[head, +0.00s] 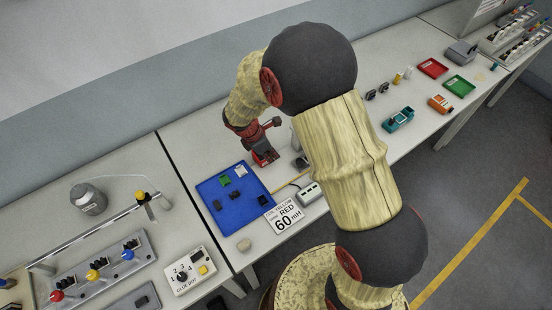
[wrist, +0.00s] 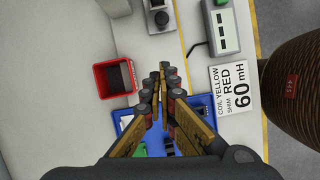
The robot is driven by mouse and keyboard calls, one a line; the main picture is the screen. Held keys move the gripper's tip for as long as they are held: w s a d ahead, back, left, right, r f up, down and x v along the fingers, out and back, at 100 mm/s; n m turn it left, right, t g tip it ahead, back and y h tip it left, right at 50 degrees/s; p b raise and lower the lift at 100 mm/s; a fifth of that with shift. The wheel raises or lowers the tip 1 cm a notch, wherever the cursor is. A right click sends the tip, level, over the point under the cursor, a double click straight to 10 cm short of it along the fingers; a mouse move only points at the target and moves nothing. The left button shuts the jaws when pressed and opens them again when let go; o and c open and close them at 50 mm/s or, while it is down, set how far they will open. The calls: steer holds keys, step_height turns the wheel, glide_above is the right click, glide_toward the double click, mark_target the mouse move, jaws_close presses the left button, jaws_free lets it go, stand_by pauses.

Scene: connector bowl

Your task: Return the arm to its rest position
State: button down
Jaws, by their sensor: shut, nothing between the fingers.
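My arm (head: 345,150) has wood-patterned links and large dark joints, and arches over the table in the head view. My gripper (wrist: 160,72) shows in the wrist view with its two fingers together and nothing between them. It is above the table, over the far edge of the blue tray (head: 235,215), which also shows behind the fingers in the wrist view (wrist: 205,100). In the head view the gripper is hard to make out beside the dark and red wrist parts.
A red bin (wrist: 115,78) stands left of the fingers in the wrist view. A printed "60 mH" sign (head: 285,215) lies beside the blue tray. A glue pot panel (head: 188,270) is at the lower left. Teal (head: 398,118) and orange (head: 440,104) items sit further right.

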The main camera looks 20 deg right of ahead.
steer(key=shift+a+r, duration=0.1)
steer(key=shift+r, duration=0.35)
steer(key=s+r+m+t+y+b, duration=0.4)
steer(key=s+r+m+b, duration=0.5)
steer(key=s+r+m, duration=1)
steer(key=s+t, duration=0.1)
steer(key=s, duration=0.3)
steer(key=shift+d+r+b, duration=0.3)
steer(key=shift+d+b, duration=0.05)
